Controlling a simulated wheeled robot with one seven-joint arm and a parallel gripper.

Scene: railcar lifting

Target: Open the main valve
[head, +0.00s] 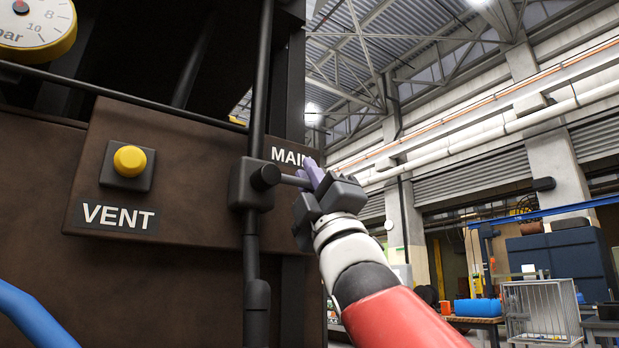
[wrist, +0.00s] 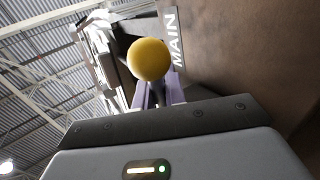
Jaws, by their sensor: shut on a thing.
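The main valve (head: 250,186) is a dark block on a vertical black pipe, with a round hub facing me. Its lever (head: 291,181) points to the right, roughly level, from the hub into my gripper (head: 313,174). In the wrist view, a yellow ball knob (wrist: 148,59) is just past the purple fingers of my gripper (wrist: 157,92). The fingers are shut on the lever beside the knob. The knob is hidden in the head view. A MAIN label (head: 287,157) is on the panel behind the lever; it also shows in the wrist view (wrist: 174,40).
A yellow VENT button (head: 130,161) in a dark housing is on the brown panel to the left. A pressure gauge (head: 38,22) is at the upper left. A blue curved tube (head: 35,318) crosses the lower left. Workbenches and a wire cage (head: 541,312) stand far right.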

